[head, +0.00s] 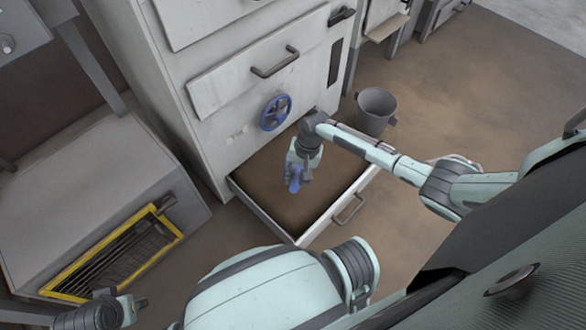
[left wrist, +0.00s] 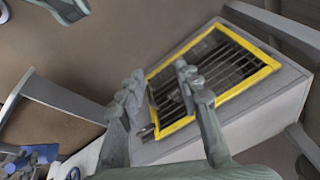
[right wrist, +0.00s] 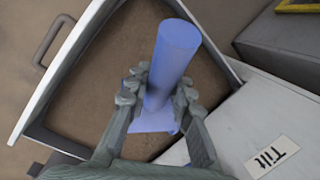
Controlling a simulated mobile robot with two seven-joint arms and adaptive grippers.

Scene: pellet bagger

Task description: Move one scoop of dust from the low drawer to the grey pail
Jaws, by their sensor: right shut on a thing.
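The low drawer (head: 339,204) is pulled out of the cabinet and holds a layer of brown dust (head: 325,168). My right gripper (head: 299,170) is over the drawer, shut on a blue scoop (head: 294,181). In the right wrist view the fingers clasp the scoop's thick round handle (right wrist: 176,45), and its flat part (right wrist: 150,123) is below them, partly hidden. I cannot tell whether it touches or carries dust. The grey pail (head: 376,108) stands on the floor right of the drawer. My left gripper (left wrist: 160,82) is open and empty, low at the left.
A blue handwheel (head: 276,111) and a closed upper drawer (head: 258,71) are on the cabinet above the low drawer. A grey box with a yellow-framed grate (head: 115,258) stands at the left. Brown floor lies open beyond the pail.

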